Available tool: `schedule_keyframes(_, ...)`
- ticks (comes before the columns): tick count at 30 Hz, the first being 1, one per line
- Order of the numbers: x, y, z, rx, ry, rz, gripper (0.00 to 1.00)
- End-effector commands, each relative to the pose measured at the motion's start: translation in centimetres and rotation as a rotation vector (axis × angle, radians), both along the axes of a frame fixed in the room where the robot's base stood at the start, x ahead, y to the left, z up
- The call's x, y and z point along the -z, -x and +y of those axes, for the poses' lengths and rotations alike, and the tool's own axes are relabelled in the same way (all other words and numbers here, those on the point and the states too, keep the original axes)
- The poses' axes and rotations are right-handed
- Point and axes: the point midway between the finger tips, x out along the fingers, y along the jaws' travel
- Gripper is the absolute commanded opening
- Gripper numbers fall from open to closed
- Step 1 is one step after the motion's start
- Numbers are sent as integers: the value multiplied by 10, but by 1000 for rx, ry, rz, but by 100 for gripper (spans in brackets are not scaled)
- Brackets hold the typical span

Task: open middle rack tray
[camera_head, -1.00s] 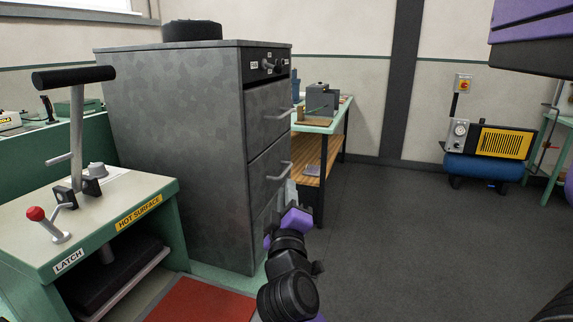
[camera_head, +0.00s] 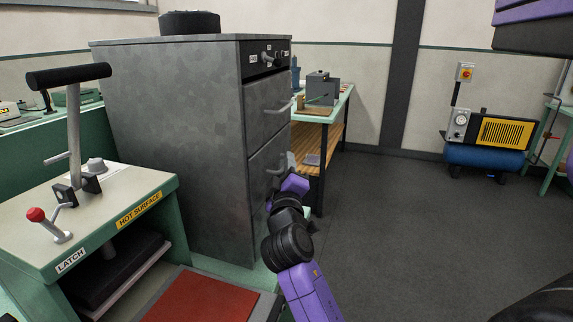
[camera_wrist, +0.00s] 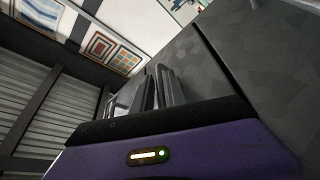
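A dark grey cabinet (camera_head: 170,130) stands left of centre in the head view, with stacked drawer fronts on its right-hand face. The upper drawer (camera_head: 259,112) and the middle drawer (camera_head: 262,172) look closed, and each has a bar handle. The middle drawer's handle (camera_head: 279,166) is just above my purple gripper (camera_head: 293,181). The lower front is partly hidden behind my arm. In the wrist view, a grey bar handle (camera_wrist: 168,86) shows close beyond the purple gripper body, near dark finger-like shapes. I cannot tell whether the fingers are around the handle or how far apart they are.
A bench with a hot-surface label (camera_head: 130,212) and lever stands at the front left. A blue compressor (camera_head: 485,157) is at the right; the middle floor is clear.

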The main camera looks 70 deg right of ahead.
Motion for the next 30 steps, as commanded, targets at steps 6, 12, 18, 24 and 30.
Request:
schedule_keyframes(6, 0, 0, 0, 0, 0, 0, 0)
schedule_keyframes(12, 0, 0, 0, 1, -1, 0, 0)
schedule_keyframes(18, 1, 0, 0, 0, -1, 0, 0)
schedule_keyframes(24, 1, 0, 0, 0, -1, 0, 0)
schedule_keyframes(30, 1, 0, 1, 1, -1, 1, 0)
